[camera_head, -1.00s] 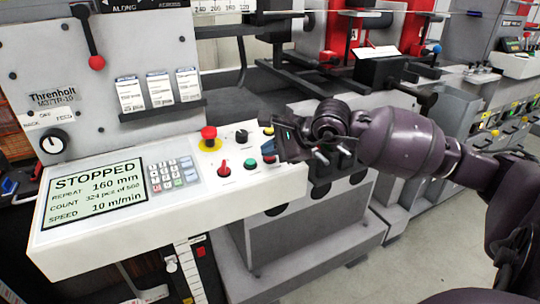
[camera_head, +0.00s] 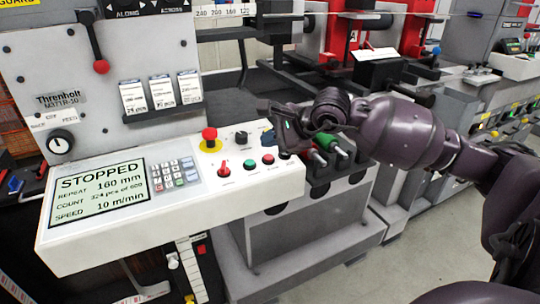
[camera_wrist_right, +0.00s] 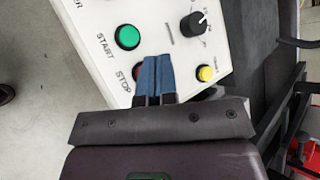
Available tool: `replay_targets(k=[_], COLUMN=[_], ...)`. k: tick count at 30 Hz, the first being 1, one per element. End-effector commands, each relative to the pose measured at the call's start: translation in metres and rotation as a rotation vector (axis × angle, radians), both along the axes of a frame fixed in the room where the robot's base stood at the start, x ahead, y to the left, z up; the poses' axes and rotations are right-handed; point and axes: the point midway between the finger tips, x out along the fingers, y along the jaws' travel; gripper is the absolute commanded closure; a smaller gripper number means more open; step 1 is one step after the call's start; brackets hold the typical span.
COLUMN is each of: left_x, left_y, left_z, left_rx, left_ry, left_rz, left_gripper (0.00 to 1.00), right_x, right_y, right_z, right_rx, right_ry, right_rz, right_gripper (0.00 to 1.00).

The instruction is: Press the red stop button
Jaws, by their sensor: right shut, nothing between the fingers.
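The red stop button (camera_head: 268,158) is a small round button on the white control panel, right of the green start button (camera_head: 250,163). In the right wrist view the red button (camera_wrist_right: 137,72) shows only partly, beside the STOP label and the blue fingertips. The green button (camera_wrist_right: 127,37) lies next to START. My right gripper (camera_head: 267,137) is shut and empty, its blue fingertips just beyond the red button in the head view; contact is not visible. The fingers (camera_wrist_right: 159,62) also show in the right wrist view. The display (camera_head: 98,186) reads STOPPED. My left gripper is out of view.
A red mushroom button (camera_head: 210,135) on a yellow base, a red selector (camera_head: 222,166) and a black knob (camera_head: 241,138) stand nearby. A yellow button (camera_wrist_right: 206,73) is right of the fingers in the wrist view. A keypad (camera_head: 174,172) sits left.

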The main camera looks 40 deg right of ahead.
Motion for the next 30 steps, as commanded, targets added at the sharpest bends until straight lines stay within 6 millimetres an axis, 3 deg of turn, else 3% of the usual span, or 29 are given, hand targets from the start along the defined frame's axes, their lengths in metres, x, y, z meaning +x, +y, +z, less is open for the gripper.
replay_targets(k=[1, 12, 30], left_x=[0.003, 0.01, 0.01], left_y=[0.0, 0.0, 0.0], left_z=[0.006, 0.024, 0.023], left_rx=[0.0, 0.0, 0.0], left_ry=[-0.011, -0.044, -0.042], left_rz=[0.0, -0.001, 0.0], left_gripper=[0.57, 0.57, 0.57], right_x=[-0.001, -0.005, -0.005], right_y=[0.0, 0.001, 0.001], right_z=[0.009, 0.035, 0.033], right_rx=[0.0, 0.0, 0.0], right_ry=[-0.006, -0.004, 0.0], right_rz=[0.0, -0.001, 0.0], right_gripper=[1.0, 1.0, 1.0])
